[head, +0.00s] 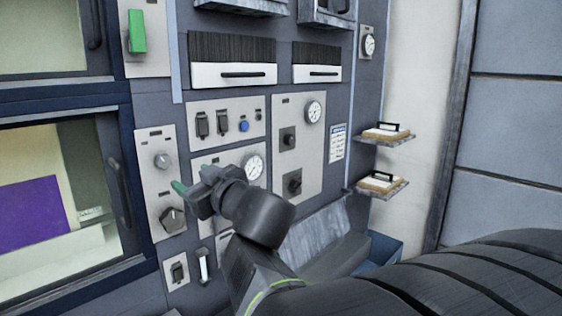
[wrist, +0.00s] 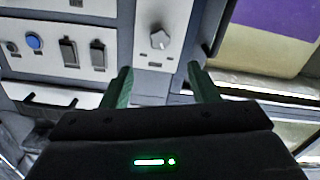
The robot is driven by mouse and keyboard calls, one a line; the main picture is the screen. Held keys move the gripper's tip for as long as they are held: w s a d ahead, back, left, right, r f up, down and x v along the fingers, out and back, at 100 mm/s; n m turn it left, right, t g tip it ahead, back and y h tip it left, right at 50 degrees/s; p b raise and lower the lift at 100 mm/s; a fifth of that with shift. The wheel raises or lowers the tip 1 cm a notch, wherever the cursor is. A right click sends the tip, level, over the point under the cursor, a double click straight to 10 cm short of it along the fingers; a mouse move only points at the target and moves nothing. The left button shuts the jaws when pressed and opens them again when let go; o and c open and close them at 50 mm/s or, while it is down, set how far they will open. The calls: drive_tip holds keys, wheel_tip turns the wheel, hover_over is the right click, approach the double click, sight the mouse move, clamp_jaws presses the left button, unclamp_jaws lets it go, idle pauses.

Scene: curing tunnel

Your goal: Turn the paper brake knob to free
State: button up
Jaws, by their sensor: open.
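A tall grey plate on the machine front carries two knobs: a light grey knob (head: 162,159) above and a darker lobed knob (head: 171,218) below. The labels are too small to read, so I cannot tell which is the paper brake knob. My gripper (head: 193,181) is open and empty, with green fingers, in front of the plate's right edge. In the wrist view, turned over against the head view, a light grey lobed knob (wrist: 160,38) shows beyond the gap between the fingertips (wrist: 160,70), apart from them. It looks like the upper knob.
Right of the knob plate are switches with a blue button (head: 244,126), a dial gauge (head: 252,167) and a plate with two black knobs (head: 291,185). A window with a purple panel (head: 30,208) is at left. Two small shelves (head: 385,193) jut out at right.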

sight(166, 164)
drive_tip(key=b+x, duration=0.1)
drive_tip(key=x, duration=1.2)
drive_tip(key=shift+w+a, duration=0.15)
drive_tip(key=c, duration=1)
drive_tip(key=shift+f+n+b, duration=0.1)
drive_tip(key=shift+n+b, duration=0.4)
drive_tip(key=shift+n, duration=0.8)
drive_tip(key=o, duration=1)
